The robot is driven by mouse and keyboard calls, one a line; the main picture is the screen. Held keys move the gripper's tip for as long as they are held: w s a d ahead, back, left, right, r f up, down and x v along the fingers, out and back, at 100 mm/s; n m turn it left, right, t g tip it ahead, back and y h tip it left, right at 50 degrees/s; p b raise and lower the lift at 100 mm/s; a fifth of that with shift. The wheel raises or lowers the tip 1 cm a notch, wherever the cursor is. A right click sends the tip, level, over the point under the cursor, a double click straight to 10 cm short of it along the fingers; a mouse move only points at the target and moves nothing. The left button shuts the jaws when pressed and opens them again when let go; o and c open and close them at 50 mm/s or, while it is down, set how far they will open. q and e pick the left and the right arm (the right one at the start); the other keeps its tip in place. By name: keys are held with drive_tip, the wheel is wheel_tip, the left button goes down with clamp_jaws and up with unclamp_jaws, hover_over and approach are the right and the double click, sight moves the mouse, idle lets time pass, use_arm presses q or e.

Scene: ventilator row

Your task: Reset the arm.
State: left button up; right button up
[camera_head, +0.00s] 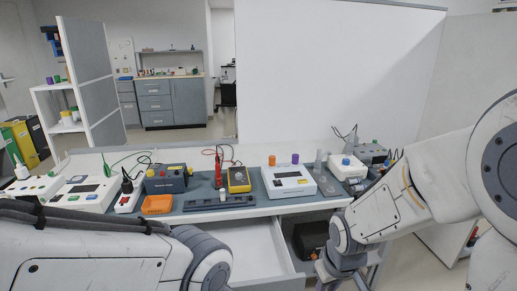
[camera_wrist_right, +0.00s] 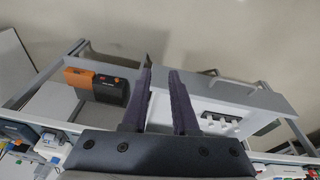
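My right arm (camera_head: 395,208) comes in from the right in the head view, bent, with its wrist pointing down at the front right of the bench. Its gripper is mostly cut off at the bottom edge there. In the right wrist view the two dark fingers of my right gripper (camera_wrist_right: 160,76) stand apart with nothing between them. My left arm (camera_head: 95,258) crosses the lower left of the head view. Its rounded joint (camera_head: 205,258) shows in front of the bench, and its gripper is out of sight.
The bench (camera_head: 262,211) carries several devices, including a yellow meter (camera_head: 238,180), an orange tray (camera_head: 157,204) and a white instrument (camera_head: 288,182). An open drawer (camera_head: 245,250) juts out below. A black-and-orange case (camera_wrist_right: 110,89) sits left of my right fingers in the wrist view.

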drive_tip(key=s+d+m, duration=0.3)
drive_tip(key=d, duration=0.1)
use_arm(q)
wheel_tip(320, 180, up, 11)
drive_tip(key=p, duration=1)
drive_tip(key=shift+p, duration=0.4)
use_arm(e)
drive_tip(key=s+a+r+n+g, duration=0.2)
drive_tip(key=s+a+r+n, duration=0.5)
drive_tip(key=s+a+r, duration=0.6)
wheel_tip(320, 180, up, 4)
drive_tip(key=shift+a+g+y, duration=0.3)
drive_tip(key=shift+a+y, duration=0.1)
drive_tip(key=shift+a, duration=0.3)
